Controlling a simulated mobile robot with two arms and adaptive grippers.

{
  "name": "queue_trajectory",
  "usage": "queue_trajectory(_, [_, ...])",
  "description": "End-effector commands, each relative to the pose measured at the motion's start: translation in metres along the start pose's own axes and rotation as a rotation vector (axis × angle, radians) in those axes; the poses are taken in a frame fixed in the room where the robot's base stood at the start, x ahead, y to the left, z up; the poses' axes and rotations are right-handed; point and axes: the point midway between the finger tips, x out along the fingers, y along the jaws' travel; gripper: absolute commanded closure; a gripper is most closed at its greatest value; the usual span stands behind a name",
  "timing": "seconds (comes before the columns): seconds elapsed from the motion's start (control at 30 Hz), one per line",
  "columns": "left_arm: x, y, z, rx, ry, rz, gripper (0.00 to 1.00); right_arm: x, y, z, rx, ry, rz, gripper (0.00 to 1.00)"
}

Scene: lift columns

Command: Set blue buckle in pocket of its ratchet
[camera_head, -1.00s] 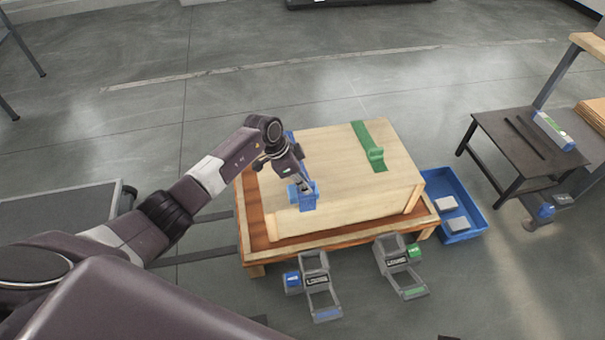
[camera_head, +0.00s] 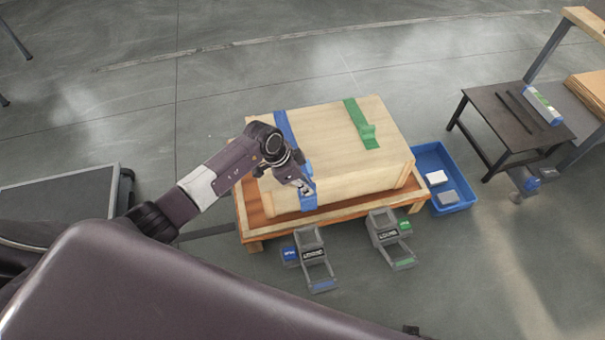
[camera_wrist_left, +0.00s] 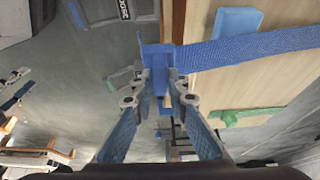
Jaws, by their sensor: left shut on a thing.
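My left gripper (camera_head: 306,190) is at the front edge of the wooden crate and is shut on the blue buckle. In the left wrist view the buckle (camera_wrist_left: 157,58) sits between the fingertips (camera_wrist_left: 158,88). The blue strap (camera_head: 285,128) runs from it across the crate top; it also shows in the wrist view (camera_wrist_left: 250,48). The blue-marked ratchet (camera_head: 308,240) stands on the floor in front of the pallet, below the gripper, with an open grey frame. The inside of its pocket is too small to make out. My right gripper is not in view.
The crate (camera_head: 325,140) stands on a wooden pallet (camera_head: 390,205). A green strap (camera_head: 356,112) lies across it, and a green-marked ratchet (camera_head: 384,224) stands to the right. A blue bin (camera_head: 463,189) and a dark table (camera_head: 500,115) are further right.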

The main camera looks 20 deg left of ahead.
Motion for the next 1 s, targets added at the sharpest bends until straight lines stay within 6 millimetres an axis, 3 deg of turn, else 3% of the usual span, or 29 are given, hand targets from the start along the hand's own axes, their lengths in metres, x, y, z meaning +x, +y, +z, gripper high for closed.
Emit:
queue_trajectory(0.33, [-0.002, 0.040, -0.002, 0.002, 0.003, 0.000, 1.00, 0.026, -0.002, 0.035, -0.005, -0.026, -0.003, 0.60])
queue_trajectory(0.67, [0.024, 0.038, 0.008, 0.000, 0.004, -0.001, 1.00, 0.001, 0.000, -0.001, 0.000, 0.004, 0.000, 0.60])
queue_trajectory(1.0, [0.049, 0.038, 0.019, -0.001, 0.003, -0.001, 1.00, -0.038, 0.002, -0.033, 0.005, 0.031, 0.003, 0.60])
